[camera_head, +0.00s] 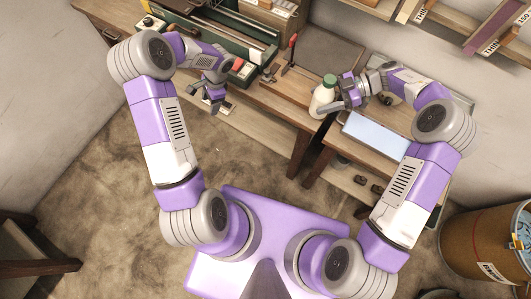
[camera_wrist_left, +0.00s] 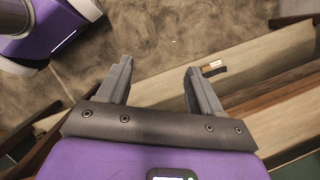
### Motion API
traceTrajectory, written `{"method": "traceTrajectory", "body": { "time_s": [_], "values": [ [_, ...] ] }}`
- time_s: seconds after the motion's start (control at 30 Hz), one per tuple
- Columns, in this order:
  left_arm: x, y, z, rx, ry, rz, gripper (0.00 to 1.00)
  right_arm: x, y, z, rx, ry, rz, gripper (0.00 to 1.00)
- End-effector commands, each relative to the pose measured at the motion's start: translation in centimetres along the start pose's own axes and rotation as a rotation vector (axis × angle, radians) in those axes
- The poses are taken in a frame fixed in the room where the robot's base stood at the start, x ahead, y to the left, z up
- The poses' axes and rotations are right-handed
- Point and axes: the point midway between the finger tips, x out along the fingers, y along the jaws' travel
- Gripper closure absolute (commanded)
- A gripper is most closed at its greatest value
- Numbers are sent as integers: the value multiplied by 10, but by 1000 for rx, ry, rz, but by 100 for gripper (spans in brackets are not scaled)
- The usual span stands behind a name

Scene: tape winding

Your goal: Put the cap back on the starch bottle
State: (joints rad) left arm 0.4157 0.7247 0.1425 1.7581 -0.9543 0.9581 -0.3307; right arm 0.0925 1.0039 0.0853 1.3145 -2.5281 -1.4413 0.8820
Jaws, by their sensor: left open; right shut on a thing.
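The starch bottle (camera_head: 322,97) is pale and stands upright near the front edge of the bench, right of centre in the head view. A green cap (camera_head: 330,80) shows at its top; I cannot tell how firmly it sits. My right gripper (camera_head: 334,107) is shut on the bottle's body from the right side. My left gripper (camera_head: 213,104) is open and empty, in front of the green machine and well left of the bottle. In the left wrist view the open fingers (camera_wrist_left: 157,70) have nothing between them.
A green winding machine (camera_head: 235,45) with a red switch fills the back left bench. A red-handled tool (camera_head: 290,52) stands between it and the bottle. A pale blue panel (camera_head: 376,133) lies right of the bottle. A drum (camera_head: 480,245) stands at lower right. Labelled shelves hang above.

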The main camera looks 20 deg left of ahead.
Motion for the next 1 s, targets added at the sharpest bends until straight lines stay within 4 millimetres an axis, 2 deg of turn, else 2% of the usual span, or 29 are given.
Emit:
{"method": "traceTrajectory", "body": {
  "time_s": [0.03,0.13,0.3,0.4,0.5,0.6,0.7,0.83,1.0],
  "values": [
    [27,22,7,-7,22,56,35,0,0,0,-1,1,0,100],
    [51,72,-13,-49,123,159,35,0,0,0,-1,1,0,100],
    [58,158,-62,-201,288,344,35,0,0,0,-1,0,0,100],
    [57,202,-82,-322,353,438,35,0,0,0,-1,0,0,100],
    [56,239,-95,-462,391,511,35,0,0,0,-1,1,0,100],
    [56,267,-99,-604,408,554,35,0,0,0,-1,1,0,100],
    [58,285,-98,-729,411,570,35,0,0,0,-1,1,0,100],
    [62,297,-93,-845,407,564,35,0,0,0,-1,1,0,100],
    [64,301,-89,-914,405,551,35,0,0,0,-1,1,0,100]
  ]
}}
